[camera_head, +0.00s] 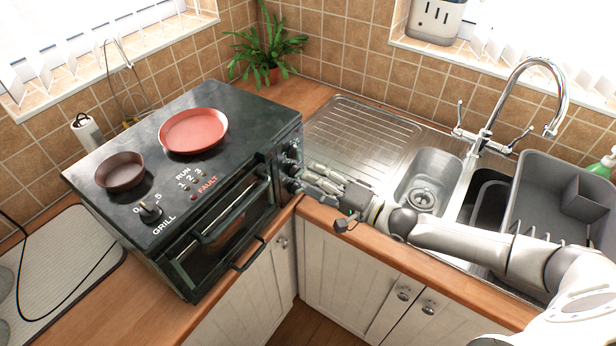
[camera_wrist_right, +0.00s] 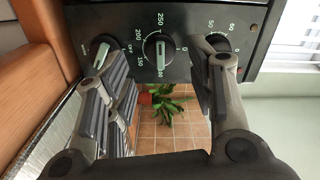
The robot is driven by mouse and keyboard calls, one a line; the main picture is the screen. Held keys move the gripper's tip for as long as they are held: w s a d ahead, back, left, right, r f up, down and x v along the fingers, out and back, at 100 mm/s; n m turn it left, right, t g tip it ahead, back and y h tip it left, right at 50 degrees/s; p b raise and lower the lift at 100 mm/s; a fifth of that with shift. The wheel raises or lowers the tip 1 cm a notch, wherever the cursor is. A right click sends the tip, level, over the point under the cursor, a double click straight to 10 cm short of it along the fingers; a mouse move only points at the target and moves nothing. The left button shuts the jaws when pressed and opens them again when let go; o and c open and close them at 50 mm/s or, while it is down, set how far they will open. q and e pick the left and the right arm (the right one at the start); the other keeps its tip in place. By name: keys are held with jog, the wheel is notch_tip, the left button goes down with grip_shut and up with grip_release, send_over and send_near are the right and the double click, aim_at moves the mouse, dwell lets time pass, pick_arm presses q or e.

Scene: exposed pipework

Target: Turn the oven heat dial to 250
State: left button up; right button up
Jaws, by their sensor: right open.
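The black oven (camera_head: 215,180) stands on the counter at the left in the head view, its dials on the right of its front. The oven heat dial (camera_wrist_right: 158,48), marked up to 250, is at the middle of the panel in the right wrist view. A pale line on it runs roughly up and down in the picture; I cannot tell which number it points to. My right gripper (camera_head: 303,180) is at the dials in the head view. In the right wrist view it is open (camera_wrist_right: 166,68), its fingers on either side of the heat dial. Contact with the dial is not clear. My left gripper is out of view.
Other dials sit left (camera_wrist_right: 100,48) and right (camera_wrist_right: 217,42) of the heat dial, close to my fingers. The oven door handle (camera_head: 235,212) sticks out beside the dials. A sink (camera_head: 425,185) and a grey dish rack (camera_head: 560,200) lie to the right.

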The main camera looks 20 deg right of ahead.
jog(key=v, duration=0.9)
jog(key=shift+s+d, duration=0.2)
jog(key=shift+d, duration=0.05)
